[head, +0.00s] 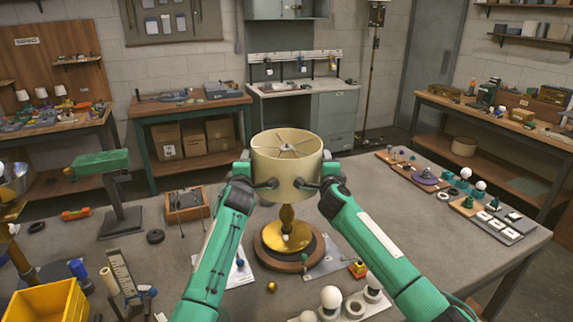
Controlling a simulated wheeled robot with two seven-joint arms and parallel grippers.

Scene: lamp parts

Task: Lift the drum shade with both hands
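The cream drum shade (287,170) is upright at the middle of the head view, directly above the brass lamp stem (287,218). A spoked metal fitting shows inside its open top. The stem rises from a brass and dark wood lamp base (289,246) on the table. My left gripper (268,184) is at the shade's lower left side, and my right gripper (307,186) is at its lower right side. Both dark grippers appear to touch the shade wall. Their finger gaps are too small to make out. I cannot tell whether the shade rests on the stem.
A green stand (110,180) and an open wooden box (187,204) are left of my arms. A yellow bin (45,300) is at the front left. White bulbs (331,298) stand near the front. Trays of parts (452,190) line the right edge. Some bare tabletop lies right of my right arm.

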